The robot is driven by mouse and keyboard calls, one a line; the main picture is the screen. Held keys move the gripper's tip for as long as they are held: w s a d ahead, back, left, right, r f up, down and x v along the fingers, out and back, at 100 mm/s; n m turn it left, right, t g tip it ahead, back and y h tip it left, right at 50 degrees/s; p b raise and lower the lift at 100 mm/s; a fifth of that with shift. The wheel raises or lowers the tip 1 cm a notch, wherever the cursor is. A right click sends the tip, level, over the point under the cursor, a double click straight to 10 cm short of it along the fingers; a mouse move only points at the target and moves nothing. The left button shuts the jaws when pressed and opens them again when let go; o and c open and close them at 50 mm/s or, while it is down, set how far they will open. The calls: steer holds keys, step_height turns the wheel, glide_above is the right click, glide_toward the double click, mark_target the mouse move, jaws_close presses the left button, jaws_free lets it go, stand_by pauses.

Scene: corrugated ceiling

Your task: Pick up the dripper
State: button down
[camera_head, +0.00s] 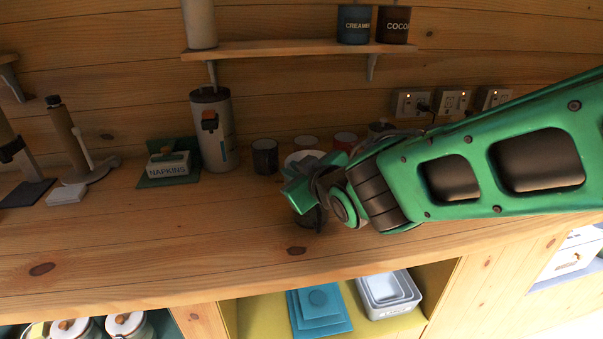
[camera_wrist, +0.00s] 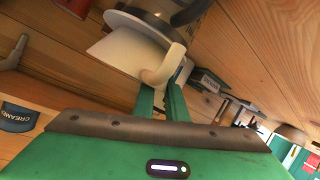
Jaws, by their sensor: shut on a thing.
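The white dripper (camera_wrist: 122,48) is a cone with a round flange and a curved side handle. In the wrist view my gripper (camera_wrist: 163,88) is shut on the handle, with the green fingers on either side of it. A dark glass vessel (camera_wrist: 160,8) shows right against the flange; I cannot tell whether they touch. In the head view my gripper (camera_head: 300,187) is over the counter and covers much of the dripper, whose white rim (camera_head: 303,158) shows just behind it. The dark vessel (camera_head: 309,218) shows below the gripper.
Several mugs, including a dark one (camera_head: 265,156), stand behind my gripper. A white canister (camera_head: 213,130) and a napkin holder (camera_head: 169,165) stand to the left. A shelf (camera_head: 290,48) with jars hangs above. The front counter (camera_head: 180,235) is clear.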

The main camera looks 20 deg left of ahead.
steer(key=r, duration=0.4)
steer(key=shift+s+a+r, duration=0.15)
steer(key=shift+s+r, duration=0.1)
steer(key=s+a+r, duration=0.4)
steer(key=s+r, duration=0.2)
steer(key=s, duration=0.4)
steer(key=shift+n, duration=0.3)
steer(key=w+d+f, duration=0.1)
steer(key=w, duration=0.2)
steer(key=w+d, duration=0.2)
steer(key=w, duration=0.1)
steer(key=w+d+f, duration=0.1)
steer(key=w+d, duration=0.1)
steer(key=w, duration=0.1)
steer(key=shift+w+d+f, duration=0.1)
steer(key=shift+f, duration=3.6)
steer(key=shift+f, duration=0.55)
steer(key=c, duration=1.7)
jaws_free()
